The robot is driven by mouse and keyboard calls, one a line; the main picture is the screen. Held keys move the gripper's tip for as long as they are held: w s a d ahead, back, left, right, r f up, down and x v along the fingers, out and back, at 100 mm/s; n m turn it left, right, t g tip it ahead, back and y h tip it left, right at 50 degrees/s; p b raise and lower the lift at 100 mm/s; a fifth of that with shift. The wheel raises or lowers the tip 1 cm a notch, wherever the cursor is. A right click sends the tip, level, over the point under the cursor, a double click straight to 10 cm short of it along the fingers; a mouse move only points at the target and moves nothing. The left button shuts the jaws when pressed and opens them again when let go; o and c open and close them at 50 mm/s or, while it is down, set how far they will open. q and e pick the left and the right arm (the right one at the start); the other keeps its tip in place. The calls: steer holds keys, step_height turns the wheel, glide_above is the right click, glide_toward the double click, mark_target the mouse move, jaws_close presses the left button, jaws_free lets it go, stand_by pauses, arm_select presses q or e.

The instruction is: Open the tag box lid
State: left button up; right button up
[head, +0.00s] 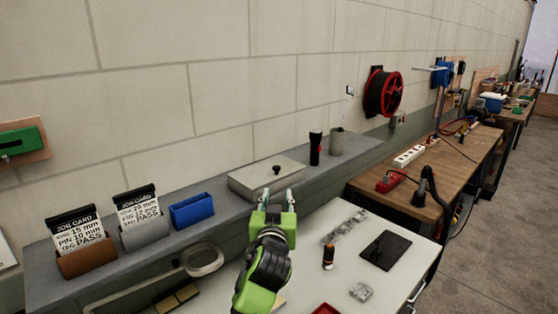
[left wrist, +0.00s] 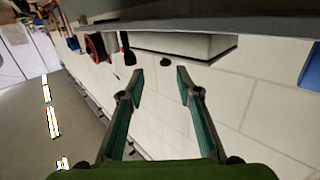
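The tag box (head: 255,182) is a low, pale grey box with a flat lid and a small black knob (head: 277,170) on top. It sits on the grey ledge along the wall, and its lid looks shut. In the left wrist view, which is upside down, the box (left wrist: 200,45) hangs at the top with its knob (left wrist: 165,62) beyond the fingertips. My left gripper (head: 276,198) is open and empty, in front of the box in the head view; its fingers (left wrist: 160,76) show apart in the wrist view. My right gripper is not in view.
A black flashlight (head: 315,148) and a grey cup (head: 337,142) stand right of the box. A blue holder (head: 192,210) and two job card holders are to the left. Below, the white table (head: 310,278) bears a black tablet (head: 385,250) and a small bottle (head: 328,257).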

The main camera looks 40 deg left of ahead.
mark_target(276, 168)
arm_select(q)
steer(key=shift+y, duration=0.3)
steer(key=w+a+r+p, duration=0.1)
steer(key=w+a, duration=0.1)
steer(key=w+a+p, duration=0.2)
steer(key=w+a, duration=0.1)
steer(key=w+a+r+p, duration=0.1)
steer(key=w+a, duration=0.1)
steer(key=w, duration=0.1)
steer(key=shift+a+r+p, duration=0.35)
steer(key=shift+a, duration=0.05)
steer(key=shift+w+a, duration=0.25)
steer(key=shift+w, duration=0.1)
steer(key=shift+w+a+p, duration=0.3)
steer(key=shift+w+a, duration=0.1)
steer(key=shift+w, duration=0.1)
steer(key=shift+w+a+f, duration=0.15)
jaws_close()
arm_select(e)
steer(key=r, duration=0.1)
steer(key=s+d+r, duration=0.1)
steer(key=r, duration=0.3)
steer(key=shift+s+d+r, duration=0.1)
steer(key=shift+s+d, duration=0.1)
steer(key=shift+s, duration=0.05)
